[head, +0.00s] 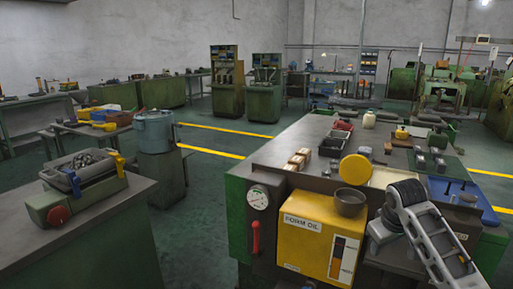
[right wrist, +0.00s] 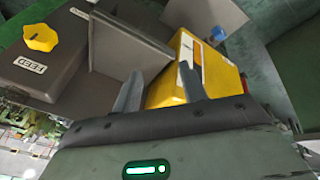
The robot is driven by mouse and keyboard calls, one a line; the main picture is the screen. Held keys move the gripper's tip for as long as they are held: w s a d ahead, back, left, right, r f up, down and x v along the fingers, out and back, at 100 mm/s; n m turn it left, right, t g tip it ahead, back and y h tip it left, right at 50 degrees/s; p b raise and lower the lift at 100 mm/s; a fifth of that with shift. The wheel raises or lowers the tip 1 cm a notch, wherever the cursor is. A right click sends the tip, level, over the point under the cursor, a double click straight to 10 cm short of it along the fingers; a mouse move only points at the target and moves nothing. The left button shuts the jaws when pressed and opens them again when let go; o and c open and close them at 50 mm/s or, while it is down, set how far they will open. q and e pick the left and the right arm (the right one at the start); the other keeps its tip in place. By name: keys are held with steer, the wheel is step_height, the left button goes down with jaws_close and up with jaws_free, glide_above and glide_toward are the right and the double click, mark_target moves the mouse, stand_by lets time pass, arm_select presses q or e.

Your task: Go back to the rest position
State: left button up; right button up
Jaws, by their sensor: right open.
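My right gripper (head: 385,226) is above the near end of the green machine bench, just right of the yellow oil box (head: 318,235). In the right wrist view its two grey fingers (right wrist: 158,88) stand apart with nothing between them. The yellow box (right wrist: 210,70) shows beyond the right finger, with a grey plate (right wrist: 130,45) beyond the left one. I cannot tell whether the fingers touch anything. My left gripper is in neither view.
A dark bowl (head: 350,202) and a yellow round cap (head: 355,169) are close left of my right arm. Small trays and parts lie farther back on the bench. A side cabinet (head: 95,225) bears a grey tray (head: 97,170). Green floor lies between.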

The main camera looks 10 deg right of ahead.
steer(key=s+a+f+n, duration=0.2)
steer(key=s+a+f, duration=0.5)
steer(key=a+f, duration=0.2)
steer(key=s+a+m+y, duration=0.1)
steer(key=s+a, duration=0.6)
steer(key=s, duration=0.4)
steer(key=s+a+y, duration=0.2)
steer(key=s+a, duration=0.5)
steer(key=s, duration=0.4)
steer(key=w+a+f+t+y, duration=0.1)
steer(key=w+a+f+t, duration=0.1)
steer(key=f, duration=0.3)
steer(key=w+a+f+t+y, duration=0.1)
steer(key=w+a+f+t, duration=0.1)
steer(key=w+f+t, duration=0.2)
steer(key=shift+a+f+n, duration=0.3)
steer(key=shift+a+f, duration=0.05)
steer(key=shift+f, duration=0.5)
